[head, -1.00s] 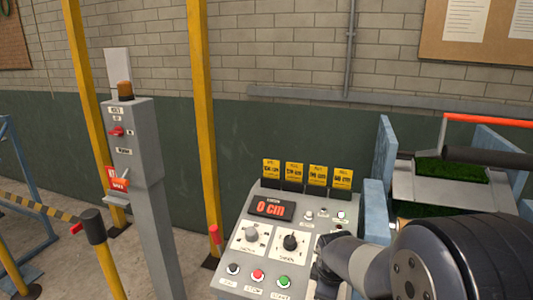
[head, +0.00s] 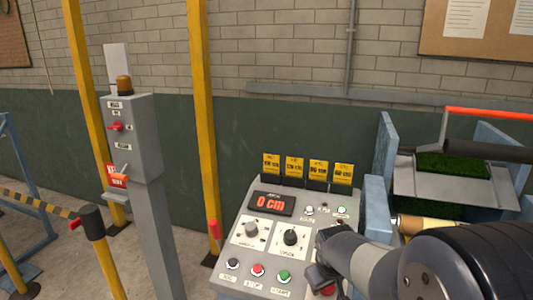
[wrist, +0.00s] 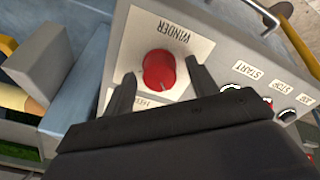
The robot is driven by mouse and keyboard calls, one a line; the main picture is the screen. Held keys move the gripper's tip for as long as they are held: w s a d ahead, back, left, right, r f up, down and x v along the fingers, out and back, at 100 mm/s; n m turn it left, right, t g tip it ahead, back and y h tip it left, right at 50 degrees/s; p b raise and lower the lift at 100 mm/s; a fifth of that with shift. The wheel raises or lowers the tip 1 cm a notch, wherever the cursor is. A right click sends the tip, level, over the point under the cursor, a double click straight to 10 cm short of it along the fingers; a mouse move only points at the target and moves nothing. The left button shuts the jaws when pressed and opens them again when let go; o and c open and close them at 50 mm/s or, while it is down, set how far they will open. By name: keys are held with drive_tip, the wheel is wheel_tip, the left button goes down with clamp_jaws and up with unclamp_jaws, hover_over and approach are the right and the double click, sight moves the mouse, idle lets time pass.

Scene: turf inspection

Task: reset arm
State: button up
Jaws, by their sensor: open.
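My gripper (wrist: 160,67) is open in the wrist view. Its two dark fingers stand on either side of a red knob (wrist: 158,70) on a plate marked WINDER; whether they touch it I cannot tell. In the head view my arm reaches in from the lower right over the right side of the grey control panel (head: 240,265). The fingers are hard to make out there. A bit of red shows below my wrist at the panel's lower edge. The panel's display (head: 271,203) reads 0 cm.
Dials and buttons, including a green START button (head: 284,275), lie left of my arm. Yellow cards (head: 294,167) stand behind the panel. A blue-framed machine with turf (head: 450,167) is at right. A grey post (head: 150,200) and yellow poles (head: 204,130) stand left.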

drive_tip(key=m, duration=0.3)
drive_tip(key=shift+m, duration=0.4)
drive_tip(key=m+b, duration=0.1)
drive_tip(key=m, duration=0.3)
drive_tip(key=shift+v, duration=0.8)
drive_tip(key=shift+a, duration=0.1)
